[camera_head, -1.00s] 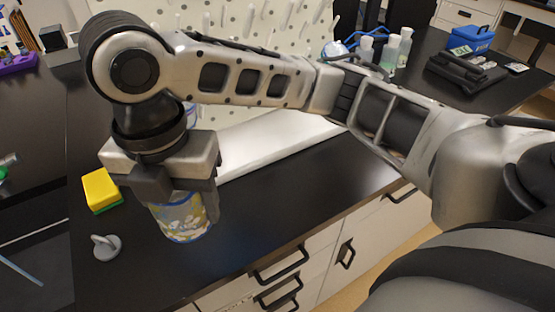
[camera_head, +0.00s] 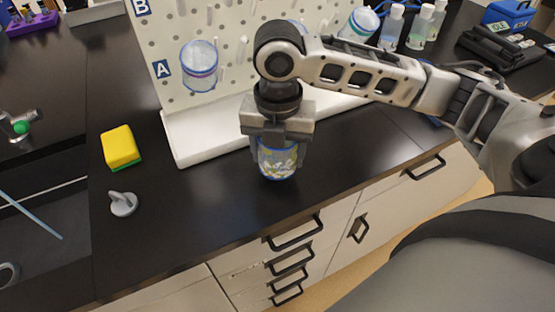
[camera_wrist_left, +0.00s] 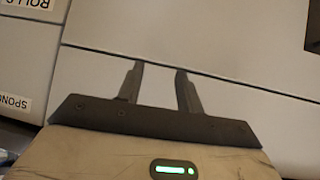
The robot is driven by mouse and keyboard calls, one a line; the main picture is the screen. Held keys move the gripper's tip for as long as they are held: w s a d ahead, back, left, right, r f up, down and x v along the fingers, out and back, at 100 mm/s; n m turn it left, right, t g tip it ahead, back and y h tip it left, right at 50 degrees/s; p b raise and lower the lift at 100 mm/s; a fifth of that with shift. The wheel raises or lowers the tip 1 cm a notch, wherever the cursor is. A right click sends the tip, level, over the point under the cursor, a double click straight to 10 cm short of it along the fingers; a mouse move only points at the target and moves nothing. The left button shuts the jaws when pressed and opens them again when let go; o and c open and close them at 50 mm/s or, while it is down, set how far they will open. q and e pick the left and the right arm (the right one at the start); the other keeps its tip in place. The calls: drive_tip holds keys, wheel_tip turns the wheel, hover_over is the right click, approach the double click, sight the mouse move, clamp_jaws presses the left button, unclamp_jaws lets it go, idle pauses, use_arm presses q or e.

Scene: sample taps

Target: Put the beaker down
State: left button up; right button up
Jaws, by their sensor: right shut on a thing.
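A beaker (camera_head: 279,163) with a blue rim and a yellow and white pattern is upright in my right gripper (camera_head: 277,148) in the head view. The fingers are shut on its sides and the gripper body hides its top. It is over the black counter (camera_head: 214,205), in front of the white tray; I cannot tell whether its base touches. In the left wrist view my left gripper (camera_wrist_left: 160,75) has its two fingers apart with nothing between them, facing pale cabinet fronts.
A pegboard (camera_head: 237,68) with a second beaker (camera_head: 199,66) at label A stands behind a white tray (camera_head: 190,145). A yellow sponge (camera_head: 121,147) and a grey peg-like fitting (camera_head: 123,203) are at left. Bottles (camera_head: 415,28) stand back right. The front counter is clear.

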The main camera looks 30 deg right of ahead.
drive_tip(key=shift+a+f, duration=0.1)
drive_tip(key=shift+f, duration=1.25)
drive_tip(key=o, duration=0.9)
drive_tip(key=shift+f, duration=0.1)
drive_tip(key=shift+o, duration=0.2)
wheel_tip(320, 180, up, 12)
drive_tip(key=p, duration=0.1)
drive_tip(key=shift+s, duration=0.15)
